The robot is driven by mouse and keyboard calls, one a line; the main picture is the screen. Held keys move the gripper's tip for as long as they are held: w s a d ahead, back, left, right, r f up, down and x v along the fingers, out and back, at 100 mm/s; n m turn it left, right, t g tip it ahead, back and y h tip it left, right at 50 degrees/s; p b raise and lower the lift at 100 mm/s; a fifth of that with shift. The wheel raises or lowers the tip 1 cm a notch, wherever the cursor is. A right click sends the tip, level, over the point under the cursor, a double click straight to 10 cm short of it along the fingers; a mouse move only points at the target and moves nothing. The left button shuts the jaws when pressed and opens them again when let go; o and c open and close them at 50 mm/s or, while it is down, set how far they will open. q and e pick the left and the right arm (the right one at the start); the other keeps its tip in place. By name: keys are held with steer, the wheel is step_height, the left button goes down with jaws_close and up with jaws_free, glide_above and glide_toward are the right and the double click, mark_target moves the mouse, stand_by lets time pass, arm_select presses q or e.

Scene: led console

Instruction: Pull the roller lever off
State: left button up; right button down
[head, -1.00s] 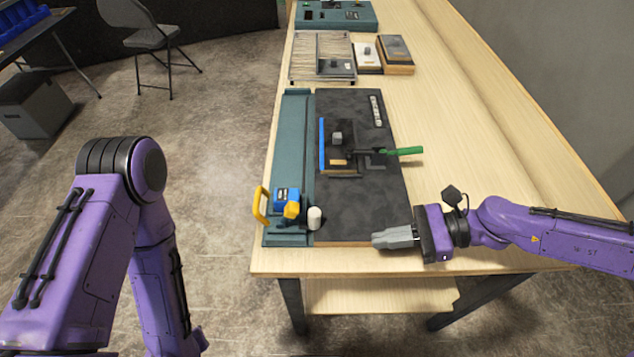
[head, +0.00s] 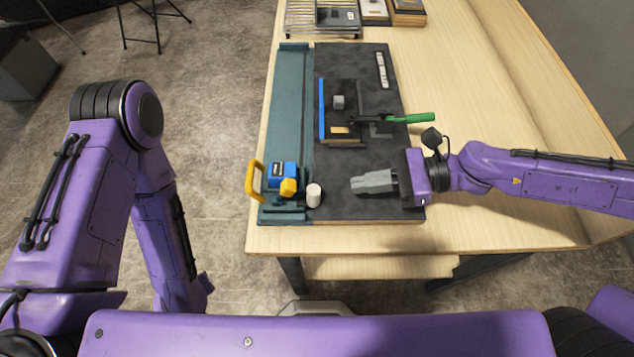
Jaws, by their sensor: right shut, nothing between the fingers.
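A dark board (head: 350,205) lies on the table with a teal rail (head: 290,100) along its left side. A lever with a green handle (head: 415,118) sticks out to the right from a small black fixture (head: 345,95) with a blue edge. At the front left are a blue block with a yellow knob (head: 283,177), a yellow handle (head: 255,181) and a white cylinder (head: 314,195). I cannot tell which part is the roller lever. My right gripper (head: 354,183) is shut and empty, over the front of the board, right of the white cylinder. My left gripper is out of view.
A wire tray (head: 300,20) and small boxes (head: 405,14) stand at the back of the table. A white strip (head: 381,70) lies at the board's back right. The table (head: 500,110) is bare to the right, beyond my right arm.

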mark_target(283, 191)
steer(key=x, duration=0.6)
steer(key=shift+s+f+b, duration=0.1)
steer(key=shift+s+b, duration=0.1)
steer(key=shift+b, duration=0.2)
steer(key=shift+a+r+p, duration=0.35)
steer(key=shift+a+r, duration=0.2)
steer(key=shift+a, duration=0.3)
steer(key=shift+a+r+p, duration=0.3)
steer(key=shift+a+r, duration=0.25)
steer(key=shift+a, duration=0.35)
steer(key=shift+w, duration=0.1)
